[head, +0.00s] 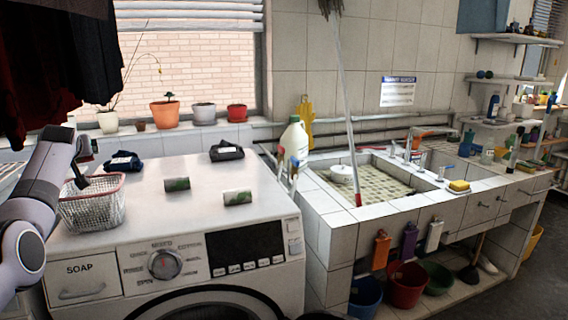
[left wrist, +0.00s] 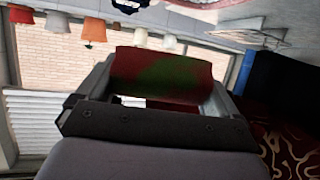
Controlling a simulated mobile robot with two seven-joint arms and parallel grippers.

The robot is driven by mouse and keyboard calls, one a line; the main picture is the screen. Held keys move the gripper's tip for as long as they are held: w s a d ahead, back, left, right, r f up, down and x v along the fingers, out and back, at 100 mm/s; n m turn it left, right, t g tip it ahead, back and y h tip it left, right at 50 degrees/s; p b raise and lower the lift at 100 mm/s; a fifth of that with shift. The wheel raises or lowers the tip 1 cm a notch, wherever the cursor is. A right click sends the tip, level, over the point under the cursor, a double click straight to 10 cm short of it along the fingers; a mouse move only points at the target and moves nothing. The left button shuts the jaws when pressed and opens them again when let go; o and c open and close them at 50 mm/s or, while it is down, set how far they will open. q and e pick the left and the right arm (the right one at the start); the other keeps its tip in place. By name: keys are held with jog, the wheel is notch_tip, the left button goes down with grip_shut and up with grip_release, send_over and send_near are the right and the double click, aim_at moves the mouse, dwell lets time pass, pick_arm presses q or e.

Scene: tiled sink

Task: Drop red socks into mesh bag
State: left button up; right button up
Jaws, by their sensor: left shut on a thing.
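My left gripper (head: 82,170) is at the left of the head view, over or beside the back rim of the mesh bag. In the left wrist view, a dark red roll with a green patch, the red socks (left wrist: 165,68), sits between the fingers of my left gripper (left wrist: 155,85), which is shut on it. The held roll is hardly visible in the head view. The mesh bag (head: 95,212), pale wire-like mesh with a pinkish-red rim, stands open on the washing machine's left side. Its inside is mostly hidden. My right gripper is not in view.
On the white washing machine (head: 150,215) lie two grey-and-green rolls (head: 177,184) and (head: 237,197), and two dark folded items (head: 122,161) and (head: 227,151). A white bottle (head: 294,143) stands at the right. Dark clothes (head: 50,70) hang at upper left.

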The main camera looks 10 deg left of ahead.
pick_arm(q)
notch_tip(320, 180, down, 4)
jog(key=shift+f, duration=0.1)
jog(key=shift+d+f, duration=0.15)
jog(key=shift+w, duration=0.1)
jog(key=o, duration=0.7)
jog(key=shift+d, duration=0.2)
jog(key=shift+b+v, duration=1.05)
jog(key=shift+v, duration=2.4)
jog(key=shift+a, duration=0.1)
